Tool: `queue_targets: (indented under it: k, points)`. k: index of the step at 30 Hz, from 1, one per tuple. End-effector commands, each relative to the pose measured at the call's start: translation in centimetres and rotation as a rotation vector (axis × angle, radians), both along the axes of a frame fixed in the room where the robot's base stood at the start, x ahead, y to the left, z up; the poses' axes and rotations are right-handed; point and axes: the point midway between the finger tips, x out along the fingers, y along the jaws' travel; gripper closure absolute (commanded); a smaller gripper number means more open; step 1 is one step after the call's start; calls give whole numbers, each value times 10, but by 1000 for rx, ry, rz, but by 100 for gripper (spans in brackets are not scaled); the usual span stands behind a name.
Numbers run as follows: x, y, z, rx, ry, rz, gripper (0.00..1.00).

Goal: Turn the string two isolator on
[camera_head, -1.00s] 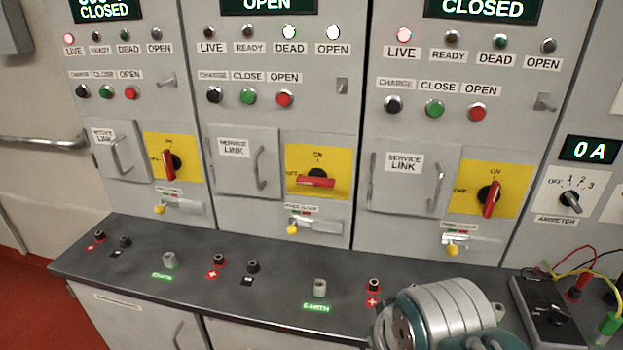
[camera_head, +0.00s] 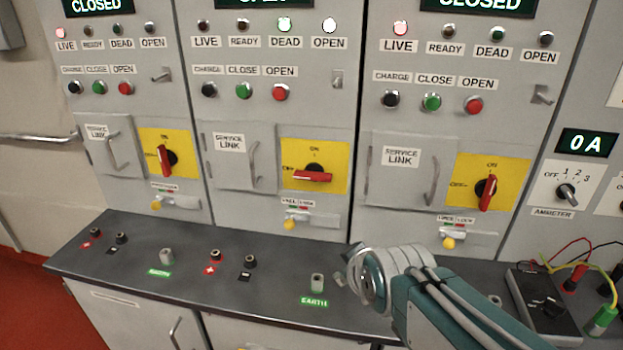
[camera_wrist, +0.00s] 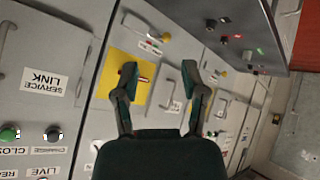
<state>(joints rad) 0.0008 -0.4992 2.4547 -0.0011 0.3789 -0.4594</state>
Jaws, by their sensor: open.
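The middle panel's isolator is a yellow plate (camera_head: 328,158) with a red handle (camera_head: 313,177). The handle lies horizontal, toward the OFF label at its left. In the wrist view, which is turned over, the yellow plate (camera_wrist: 122,92) shows behind my gripper (camera_wrist: 160,72). The left finger there covers part of the plate and its handle. My gripper is open with nothing visible between its fingers, apart from the handle. In the head view my arm reaches in from the lower right, and my fingers cannot be made out.
The left isolator (camera_head: 166,160) and right isolator (camera_head: 487,192) have upright red handles. A yellow-knobbed lock lever (camera_head: 290,223) sits below the middle isolator. The dark bench (camera_head: 130,245) carries sockets and juts out below the panels. A test meter (camera_head: 541,300) with leads lies at the right.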

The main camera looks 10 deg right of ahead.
Motion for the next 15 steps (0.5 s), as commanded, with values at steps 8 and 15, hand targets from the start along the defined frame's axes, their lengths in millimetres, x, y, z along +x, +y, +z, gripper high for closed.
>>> queue_targets:
  k: [8,15]
  points:
    - [71,0,2,-261,-218,199,44]
    - [119,-1,3,-513,-394,321,44]
